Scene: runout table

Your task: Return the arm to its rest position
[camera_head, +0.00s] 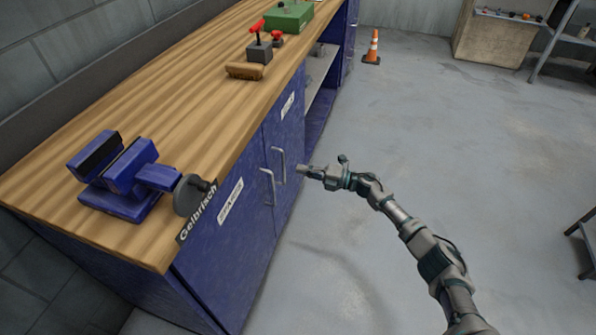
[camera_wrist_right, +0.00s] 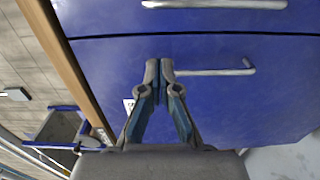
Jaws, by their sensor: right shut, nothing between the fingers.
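My right arm comes in from the lower right in the head view and reaches toward the blue cabinet. My right gripper (camera_head: 303,170) is in front of the cabinet doors, near their metal handles. In the right wrist view my right gripper (camera_wrist_right: 159,66) has its fingertips together with nothing between them. One door handle (camera_wrist_right: 215,72) runs to the right from behind the fingertips; I cannot tell whether they touch it. Another handle (camera_wrist_right: 214,4) shows at the top edge of that view. My left gripper is in neither view.
A wooden workbench (camera_head: 165,95) tops the blue cabinet (camera_head: 240,262). A blue vise (camera_head: 125,175) sits at its near end. A grey block with a red-topped lever (camera_head: 259,50) and a green box (camera_head: 289,17) stand farther back. An orange cone (camera_head: 372,48) stands on the open grey floor.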

